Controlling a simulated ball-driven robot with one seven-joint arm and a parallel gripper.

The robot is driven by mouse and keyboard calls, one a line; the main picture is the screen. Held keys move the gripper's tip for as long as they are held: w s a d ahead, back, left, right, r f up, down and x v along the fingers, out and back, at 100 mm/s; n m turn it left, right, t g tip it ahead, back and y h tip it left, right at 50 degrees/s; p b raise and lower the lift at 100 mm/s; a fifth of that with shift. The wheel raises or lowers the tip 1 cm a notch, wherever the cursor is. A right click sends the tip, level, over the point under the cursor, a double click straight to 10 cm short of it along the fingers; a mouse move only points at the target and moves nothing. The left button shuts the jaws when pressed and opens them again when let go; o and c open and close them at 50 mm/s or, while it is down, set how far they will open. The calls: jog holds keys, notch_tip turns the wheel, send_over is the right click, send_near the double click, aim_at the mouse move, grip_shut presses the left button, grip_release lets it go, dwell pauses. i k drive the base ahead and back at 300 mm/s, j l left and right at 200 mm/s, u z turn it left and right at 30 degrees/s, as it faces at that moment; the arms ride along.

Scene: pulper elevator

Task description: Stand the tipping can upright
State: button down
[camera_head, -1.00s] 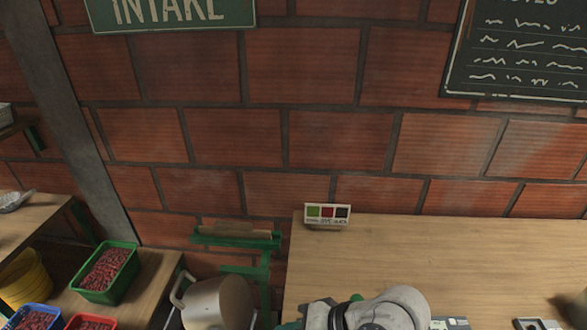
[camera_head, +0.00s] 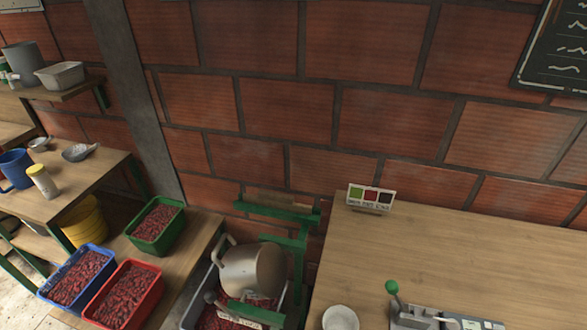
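The tipping can (camera_head: 253,270) is a dull metal can with a handle loop at its upper left. It looks tilted, lying over a grey tray (camera_head: 196,308) of red cherries, beside a green metal frame (camera_head: 298,255). A green bar with a pale label crosses in front of the can's lower side. The tray is partly hidden by the can and cut off by the bottom edge. My gripper does not show in the current view. A pale round thing at the bottom edge is only partly visible; I cannot tell what it is.
A wooden table (camera_head: 450,235) at right holds a small colour-marked sign (camera_head: 370,198) and a metal device with a green-knobbed lever (camera_head: 392,287). At left, green (camera_head: 157,228), blue (camera_head: 76,277) and red (camera_head: 126,295) crates hold cherries. A brick wall closes the back.

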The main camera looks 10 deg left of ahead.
aim_at(257, 271)
jog(key=i+j+z, duration=0.1)
jog(key=j, duration=1.65)
